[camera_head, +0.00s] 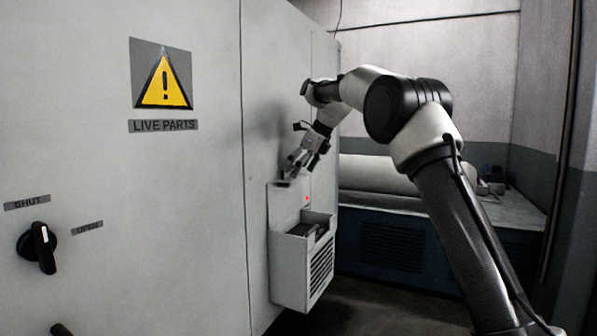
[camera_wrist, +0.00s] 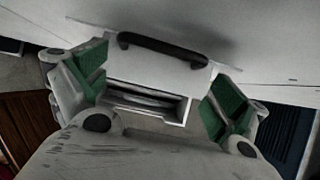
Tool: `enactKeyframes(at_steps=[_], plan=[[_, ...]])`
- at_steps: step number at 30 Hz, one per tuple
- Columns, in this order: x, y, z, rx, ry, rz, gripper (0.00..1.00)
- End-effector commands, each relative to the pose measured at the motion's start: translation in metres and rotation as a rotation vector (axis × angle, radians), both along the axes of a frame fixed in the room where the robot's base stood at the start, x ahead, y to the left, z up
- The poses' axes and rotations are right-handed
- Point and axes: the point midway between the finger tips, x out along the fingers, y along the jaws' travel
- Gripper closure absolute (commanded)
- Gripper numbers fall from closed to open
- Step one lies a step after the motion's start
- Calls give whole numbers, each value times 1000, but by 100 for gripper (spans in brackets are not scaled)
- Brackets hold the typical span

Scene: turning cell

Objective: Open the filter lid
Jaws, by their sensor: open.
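The filter box (camera_head: 290,268) is a pale grey housing with a slatted front, fixed low on the cabinet side. Its top is open and its dark inside shows. The filter lid (camera_head: 284,207) is a pale plate standing up behind the opening, against the cabinet. In the wrist view the lid (camera_wrist: 150,74) carries a black bar handle (camera_wrist: 160,48) along its upper edge, with the box opening (camera_wrist: 148,101) below. My gripper (camera_head: 288,178) is at the lid's top edge. In the wrist view my gripper (camera_wrist: 162,72) is open, its green-padded fingers wide apart either side of the lid, holding nothing.
The big grey cabinet (camera_head: 200,230) fills the left, with a warning sign (camera_head: 163,82) and a black rotary switch (camera_head: 40,247) beside SHUT and OPEN labels. A low bench (camera_head: 400,205) with a pale cylinder stands behind. Dark floor shows beneath the box.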

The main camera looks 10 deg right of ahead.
Motion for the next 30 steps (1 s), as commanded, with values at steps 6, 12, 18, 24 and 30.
enactKeyframes(at_steps=[6, 12, 18, 24, 30], plan=[[-12, -18, 37, 1, -5, -2, 3], [-25, -36, 74, 1, -4, -3, 3], [-32, -46, 95, 0, -3, -2, 3], [-34, -48, 98, 1, -1, -1, 3], [-34, -48, 98, -2, -4, 4, 3]])
